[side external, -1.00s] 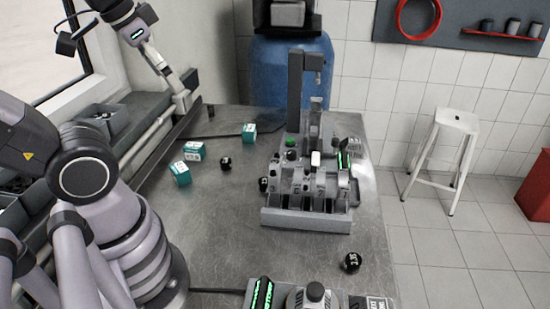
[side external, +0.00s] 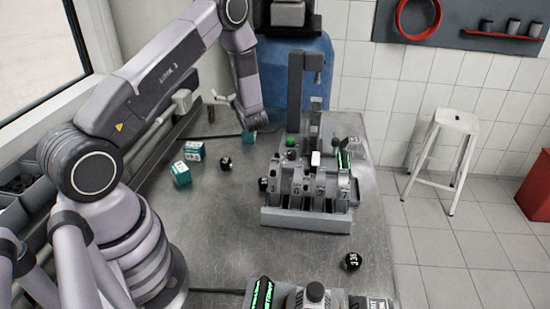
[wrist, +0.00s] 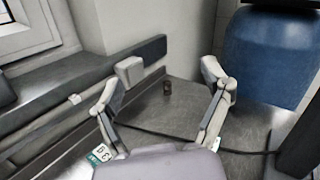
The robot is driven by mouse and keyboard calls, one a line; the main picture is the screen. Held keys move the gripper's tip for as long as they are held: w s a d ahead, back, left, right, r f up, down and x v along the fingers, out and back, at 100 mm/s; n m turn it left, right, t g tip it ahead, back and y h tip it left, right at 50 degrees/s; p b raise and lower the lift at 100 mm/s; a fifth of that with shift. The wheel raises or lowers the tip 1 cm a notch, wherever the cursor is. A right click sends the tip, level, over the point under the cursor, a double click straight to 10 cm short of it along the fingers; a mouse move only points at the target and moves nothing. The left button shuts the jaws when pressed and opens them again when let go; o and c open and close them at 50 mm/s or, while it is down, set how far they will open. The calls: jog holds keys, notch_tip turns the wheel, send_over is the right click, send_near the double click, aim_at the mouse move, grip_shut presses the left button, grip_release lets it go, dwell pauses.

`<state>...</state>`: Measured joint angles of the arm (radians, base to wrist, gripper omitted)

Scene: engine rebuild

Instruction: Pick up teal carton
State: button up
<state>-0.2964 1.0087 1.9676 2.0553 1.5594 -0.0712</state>
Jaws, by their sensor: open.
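Three teal cartons with white labelled faces are on the grey metal bench. Two stand close together at left, an upper one (side external: 194,150) and a lower one (side external: 180,174). The third carton (side external: 249,137) is farther back, just below my gripper (side external: 243,118) in the side view and partly covered by it. Whether they touch cannot be told. In the wrist view my gripper (wrist: 170,72) has its two fingers wide apart with nothing between them. A teal and white carton (wrist: 104,154) shows at the lower left there, outside the fingers and partly hidden.
A small dark cylinder (side external: 211,113) stands at the back of the bench; it also shows in the wrist view (wrist: 167,88). Black balls (side external: 225,164) lie nearby. A grey fixture (side external: 305,218) with a tall post stands at right. A blue drum (side external: 280,75) is behind the bench.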

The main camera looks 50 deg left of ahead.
notch_tip(320, 180, down, 12)
jog(key=w+m+t+h, duration=0.2)
jog(key=m+t, duration=0.3)
jog(key=m, duration=0.1)
jog(key=m+t+h, duration=0.3)
send_near(249, 134)
jog(key=shift+w+a, duration=0.25)
jog(key=shift+a, duration=0.3)
jog(key=x, duration=0.8)
jog(key=shift+w+a, duration=0.1)
jog(key=shift+w, duration=0.1)
jog(key=x, duration=0.5)
jog(key=shift+a+r, duration=0.1)
jog(key=shift+r, duration=0.25)
jog(key=shift+s, duration=0.1)
jog(key=c, duration=1.1)
jog(key=shift+r, duration=0.1)
